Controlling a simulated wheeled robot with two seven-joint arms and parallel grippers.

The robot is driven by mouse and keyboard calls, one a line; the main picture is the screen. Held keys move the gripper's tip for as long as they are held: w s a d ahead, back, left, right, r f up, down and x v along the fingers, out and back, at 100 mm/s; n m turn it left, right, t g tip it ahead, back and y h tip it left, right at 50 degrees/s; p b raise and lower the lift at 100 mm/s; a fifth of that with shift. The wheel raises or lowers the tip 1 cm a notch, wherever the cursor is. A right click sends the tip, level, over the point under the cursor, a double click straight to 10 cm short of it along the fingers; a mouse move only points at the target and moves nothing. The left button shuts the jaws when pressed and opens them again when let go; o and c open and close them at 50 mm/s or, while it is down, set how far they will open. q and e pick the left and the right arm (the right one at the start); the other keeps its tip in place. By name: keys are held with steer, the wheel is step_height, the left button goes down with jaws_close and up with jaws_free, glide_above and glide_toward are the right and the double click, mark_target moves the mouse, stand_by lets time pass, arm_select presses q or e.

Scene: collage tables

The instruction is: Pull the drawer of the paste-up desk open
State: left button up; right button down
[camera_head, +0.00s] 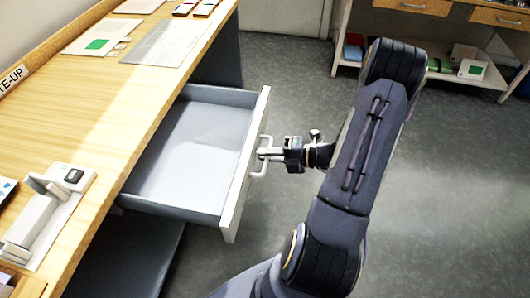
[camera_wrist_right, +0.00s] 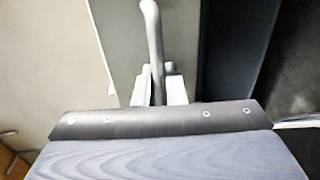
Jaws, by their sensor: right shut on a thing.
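The paste-up desk (camera_head: 95,115) has a wooden top and stands on the left in the head view. Its drawer (camera_head: 190,155) is pulled out toward the right, and its grey inside is empty. The pale drawer front (camera_head: 240,185) carries a bar handle (camera_head: 262,170). My right gripper (camera_head: 266,152) is shut on the handle. In the right wrist view the handle (camera_wrist_right: 154,40) runs down between the two fingers of the right gripper (camera_wrist_right: 158,90). My left gripper is not in view.
On the desk top lie a grey sheet (camera_head: 160,43), a card with a green patch (camera_head: 97,45) and a white device (camera_head: 40,215) near the front. A second table with drawers and a lower shelf (camera_head: 435,75) stands at the back right. The grey floor (camera_head: 440,200) right of my arm is clear.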

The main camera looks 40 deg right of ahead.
steer(key=c, duration=1.6)
jaws_free()
steer(key=p+v, duration=0.1)
steer(key=v, duration=0.6)
steer(key=shift+s+d, duration=0.25)
steer(key=shift+s, duration=0.05)
